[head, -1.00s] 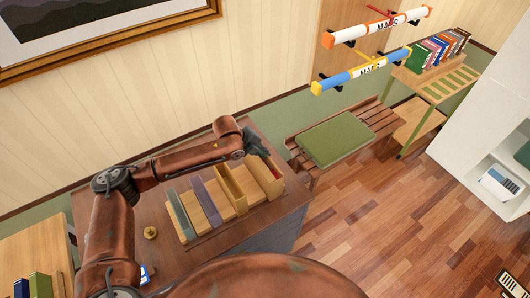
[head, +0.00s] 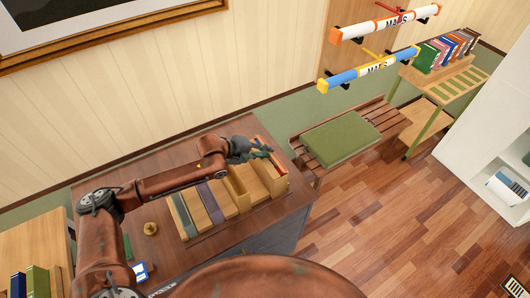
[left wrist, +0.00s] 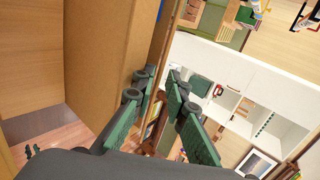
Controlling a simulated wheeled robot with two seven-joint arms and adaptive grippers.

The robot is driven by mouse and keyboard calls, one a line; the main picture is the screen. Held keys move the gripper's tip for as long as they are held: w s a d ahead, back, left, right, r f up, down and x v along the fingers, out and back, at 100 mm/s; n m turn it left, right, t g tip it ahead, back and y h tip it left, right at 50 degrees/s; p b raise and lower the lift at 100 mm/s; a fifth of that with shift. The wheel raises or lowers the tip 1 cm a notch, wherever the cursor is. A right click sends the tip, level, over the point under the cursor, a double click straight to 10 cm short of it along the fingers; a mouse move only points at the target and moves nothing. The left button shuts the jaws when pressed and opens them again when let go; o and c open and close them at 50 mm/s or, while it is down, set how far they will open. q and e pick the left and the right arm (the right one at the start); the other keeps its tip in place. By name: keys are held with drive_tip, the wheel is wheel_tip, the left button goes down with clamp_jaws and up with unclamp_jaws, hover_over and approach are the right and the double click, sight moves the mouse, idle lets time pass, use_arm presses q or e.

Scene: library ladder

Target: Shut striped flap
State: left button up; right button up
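A wooden box (head: 231,212) with several compartments stands on the dark desk. A grey-green panel (head: 182,213) and a purple panel (head: 210,203) lie across its left part. Tan panels (head: 236,188) stand up toward the right. I cannot make out clear stripes on any flap. My left gripper (head: 262,150) is above the back of the box's right end. In the left wrist view its green fingers (left wrist: 162,100) are apart, with a tall wooden panel (left wrist: 108,55) close to the left finger. I cannot tell whether they touch. My right gripper is not in view.
A brass knob-like object (head: 150,228) sits on the desk left of the box. A bench with a green cushion (head: 335,139) stands right of the desk. Wall-mounted tubes (head: 370,70) are above it.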

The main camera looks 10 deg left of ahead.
use_arm(q)
drive_tip(key=shift+o, duration=0.5)
drive_tip(key=shift+s+a, duration=0.1)
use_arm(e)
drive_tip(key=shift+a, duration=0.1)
use_arm(q)
drive_tip(key=v, duration=0.7)
drive_tip(key=shift+s+a+r, duration=0.2)
drive_tip(key=shift+a+r, duration=0.05)
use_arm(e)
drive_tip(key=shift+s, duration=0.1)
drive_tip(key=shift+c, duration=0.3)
